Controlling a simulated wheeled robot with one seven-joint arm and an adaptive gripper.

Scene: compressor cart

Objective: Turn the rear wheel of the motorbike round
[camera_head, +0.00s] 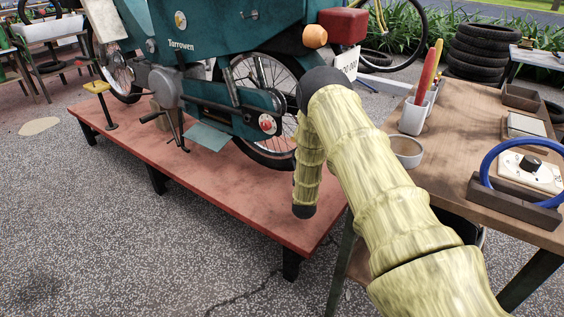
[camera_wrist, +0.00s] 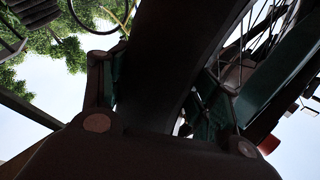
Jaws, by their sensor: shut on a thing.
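The teal motorbike (camera_head: 205,65) stands on a low red platform (camera_head: 235,195) in the head view. Its rear wheel (camera_head: 270,159), with a black tyre and thin spokes, is partly covered by the bike's side parts and my arm. In the wrist view the dark tyre (camera_wrist: 180,55) runs between the two fingers of my gripper (camera_wrist: 154,80), one finger on each side. My gripper is shut on the tyre. In the head view my gripper is hidden behind my pale yellow-green arm. Spokes show right of the tyre in the wrist view.
A wooden workbench (camera_head: 455,150) stands close to the right of my arm, with a bowl (camera_head: 407,151), a holder of tools (camera_head: 414,115) and a blue ring (camera_head: 488,165). Stacked tyres (camera_head: 475,55) stand behind it. Speckled floor in front of the platform is clear.

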